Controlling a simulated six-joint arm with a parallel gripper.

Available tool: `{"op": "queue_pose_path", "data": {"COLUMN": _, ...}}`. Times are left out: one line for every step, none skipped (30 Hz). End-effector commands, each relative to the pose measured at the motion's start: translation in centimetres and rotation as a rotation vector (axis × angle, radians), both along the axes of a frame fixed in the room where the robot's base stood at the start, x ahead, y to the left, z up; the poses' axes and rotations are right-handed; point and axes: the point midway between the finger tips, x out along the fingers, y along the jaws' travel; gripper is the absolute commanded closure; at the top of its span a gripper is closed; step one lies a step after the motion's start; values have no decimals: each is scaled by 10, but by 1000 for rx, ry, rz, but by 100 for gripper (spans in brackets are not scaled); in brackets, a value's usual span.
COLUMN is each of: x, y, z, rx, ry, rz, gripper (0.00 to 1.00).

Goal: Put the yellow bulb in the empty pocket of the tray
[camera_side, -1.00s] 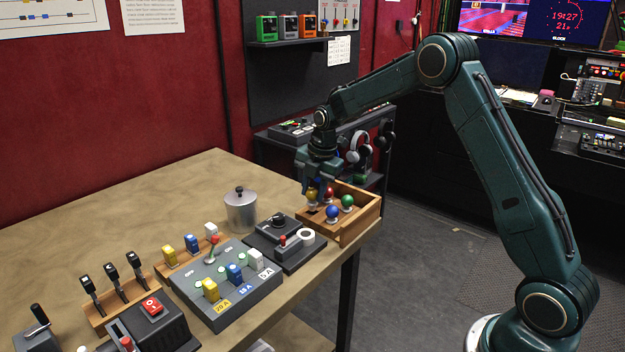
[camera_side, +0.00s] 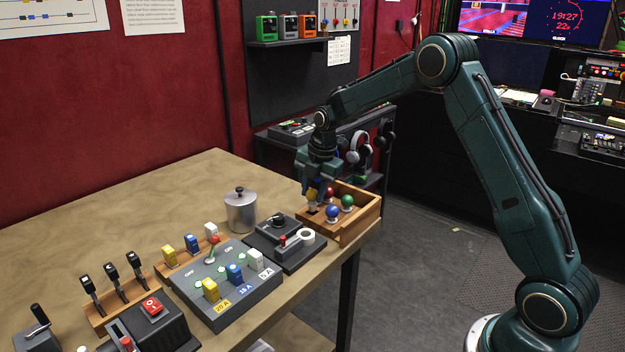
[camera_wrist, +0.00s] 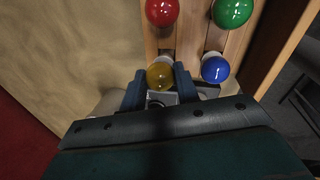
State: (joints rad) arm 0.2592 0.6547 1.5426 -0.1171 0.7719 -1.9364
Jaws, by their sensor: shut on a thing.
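The yellow bulb (camera_side: 312,194) is between the fingers of my gripper (camera_side: 318,190), at the left front part of the wooden tray (camera_side: 362,222). In the wrist view the yellow bulb (camera_wrist: 160,76) sits between the two blue-grey fingertips of my gripper (camera_wrist: 159,85), which are shut on it. The bulb's base is partly hidden, so I cannot tell whether it is seated in a pocket. A red bulb (camera_wrist: 162,12), a green bulb (camera_wrist: 232,12) and a blue bulb (camera_wrist: 215,68) stand in the tray beside it.
A metal pot (camera_side: 240,212) and a switch panel (camera_side: 228,285) are farther left. The tray is close to the table's right edge. Bare table lies behind the pot.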

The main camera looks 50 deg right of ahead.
Motion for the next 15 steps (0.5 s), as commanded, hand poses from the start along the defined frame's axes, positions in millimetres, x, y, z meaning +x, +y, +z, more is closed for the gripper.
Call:
{"op": "queue_pose_path", "data": {"x": 0, "y": 0, "z": 0, "rx": 0, "ry": 0, "rz": 0, "gripper": 91}}
{"op": "queue_pose_path", "data": {"x": 0, "y": 0, "z": 0, "rx": 0, "ry": 0, "rz": 0, "gripper": 91}}
{"op": "queue_pose_path", "data": {"x": 0, "y": 0, "z": 0, "rx": 0, "ry": 0, "rz": 0, "gripper": 91}}
{"op": "queue_pose_path", "data": {"x": 0, "y": 0, "z": 0, "rx": 0, "ry": 0, "rz": 0, "gripper": 91}}
{"op": "queue_pose_path", "data": {"x": 0, "y": 0, "z": 0, "rx": 0, "ry": 0, "rz": 0, "gripper": 91}}
{"op": "queue_pose_path", "data": {"x": 0, "y": 0, "z": -1, "rx": 0, "ry": 0, "rz": 0, "gripper": 91}}
{"op": "queue_pose_path", "data": {"x": 0, "y": 0, "z": -1, "rx": 0, "ry": 0, "rz": 0, "gripper": 91}}
{"op": "queue_pose_path", "data": {"x": 0, "y": 0, "z": -2, "rx": 0, "ry": 0, "rz": 0, "gripper": 91}}
{"op": "queue_pose_path", "data": {"x": 0, "y": 0, "z": -2, "rx": 0, "ry": 0, "rz": 0, "gripper": 91}}
{"op": "queue_pose_path", "data": {"x": 0, "y": 0, "z": -3, "rx": 0, "ry": 0, "rz": 0, "gripper": 91}}
{"op": "queue_pose_path", "data": {"x": 0, "y": 0, "z": -3, "rx": 0, "ry": 1, "rz": 0, "gripper": 91}}
{"op": "queue_pose_path", "data": {"x": 0, "y": 0, "z": -4, "rx": 0, "ry": 0, "rz": 0, "gripper": 91}}
{"op": "queue_pose_path", "data": {"x": 0, "y": 0, "z": -4, "rx": 0, "ry": 0, "rz": 0, "gripper": 91}}
{"op": "queue_pose_path", "data": {"x": 0, "y": 0, "z": -5, "rx": 0, "ry": 0, "rz": 0, "gripper": 91}}
{"op": "queue_pose_path", "data": {"x": 0, "y": 0, "z": -5, "rx": 0, "ry": 0, "rz": 0, "gripper": 91}}
